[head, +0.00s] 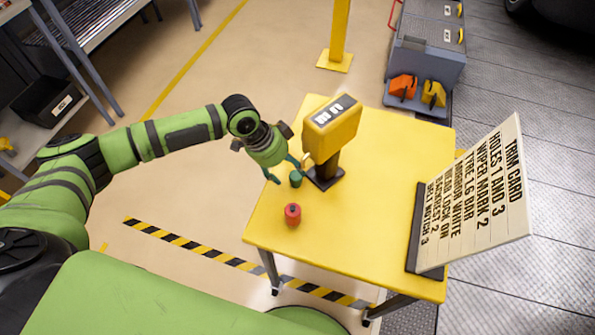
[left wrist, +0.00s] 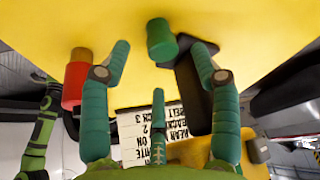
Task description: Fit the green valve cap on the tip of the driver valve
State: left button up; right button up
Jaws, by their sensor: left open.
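The green valve cap (head: 296,178), a small dark green cylinder, stands on the yellow table by the dark foot of the yellow gauge stand. The left wrist view shows it (left wrist: 161,40) beyond and between my two outer fingertips, with yellow table around it. My left gripper (head: 285,172) is open and empty, its fingers spread just above and beside the cap. It also shows in the left wrist view (left wrist: 160,62), with three fingers apart. I cannot make out the driver valve in either view.
A red cylinder (head: 292,214) stands nearer the table's front edge and shows in the left wrist view (left wrist: 76,80). The yellow gauge stand (head: 332,128) rises close beside my gripper. A trim card (head: 475,200) stands at the table's right. The table's (head: 375,220) middle is clear.

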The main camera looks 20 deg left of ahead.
aim_at(293, 176)
pick_arm(q)
jog(key=shift+p+x, duration=0.45)
jog(key=shift+x, duration=0.45)
jog(key=x, duration=0.2)
jog(key=shift+w+f, duration=0.15)
jog(key=shift+f, duration=0.15)
jog(key=shift+d+f, duration=0.1)
jog(key=shift+f, duration=0.1)
jog(key=c, duration=0.8)
pick_arm(e)
jog(key=shift+s+r, duration=0.6)
